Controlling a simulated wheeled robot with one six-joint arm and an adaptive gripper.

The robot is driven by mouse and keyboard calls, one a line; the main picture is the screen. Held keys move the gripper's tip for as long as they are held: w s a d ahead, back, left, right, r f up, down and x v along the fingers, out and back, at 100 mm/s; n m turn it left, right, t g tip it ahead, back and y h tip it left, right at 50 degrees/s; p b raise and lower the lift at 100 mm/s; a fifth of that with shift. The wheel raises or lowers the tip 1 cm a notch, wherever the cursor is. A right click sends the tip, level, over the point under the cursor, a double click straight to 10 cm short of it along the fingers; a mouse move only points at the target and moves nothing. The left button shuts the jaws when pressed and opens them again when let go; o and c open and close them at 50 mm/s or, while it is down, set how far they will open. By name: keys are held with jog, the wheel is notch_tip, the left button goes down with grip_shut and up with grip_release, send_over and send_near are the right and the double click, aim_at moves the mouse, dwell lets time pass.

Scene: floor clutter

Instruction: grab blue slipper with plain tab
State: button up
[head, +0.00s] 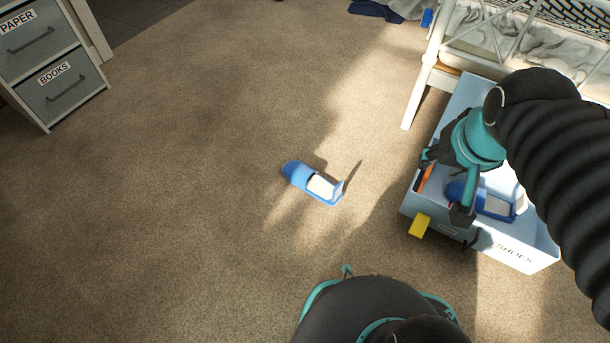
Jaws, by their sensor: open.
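A blue slipper (297,172) with a white insole lies alone on the carpet in the middle of the head view. A thin upright tab stands at its right end; its markings are too small to tell. A second blue slipper (497,207) with a pale insole lies inside the light blue SHOES bin (530,256) at the right, partly hidden by my gripper. My gripper (446,187) is open over the left part of the bin, beside this second slipper. I cannot tell whether a finger touches it, or which slipper has the plain tab.
An orange item (425,178) shows in the bin by its left wall. A yellow block (420,225) is at the bin's front left corner. A white-framed bed (420,90) stands behind. Grey drawers (65,97) stand at upper left. The carpet at left is clear.

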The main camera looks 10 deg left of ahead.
jog(key=w+a+f+m+g+p, duration=0.1)
jog(key=w+a+f, duration=0.1)
jog(key=w, duration=0.4)
jog(key=w+a+f+g, duration=0.1)
jog(key=w+a+f, duration=0.1)
jog(key=w, duration=0.4)
jog(key=m+g+p, duration=0.3)
jog(key=m, duration=0.1)
send_over(338, 190)
jog(key=w, duration=0.1)
notch_tip(338, 190, down, 32)
notch_tip(338, 190, down, 7)
jog(key=shift+f+b, duration=0.2)
jog(key=shift+b, duration=0.1)
jog(key=shift+f+b, duration=0.45)
jog(key=shift+f, duration=2.85)
grip_shut()
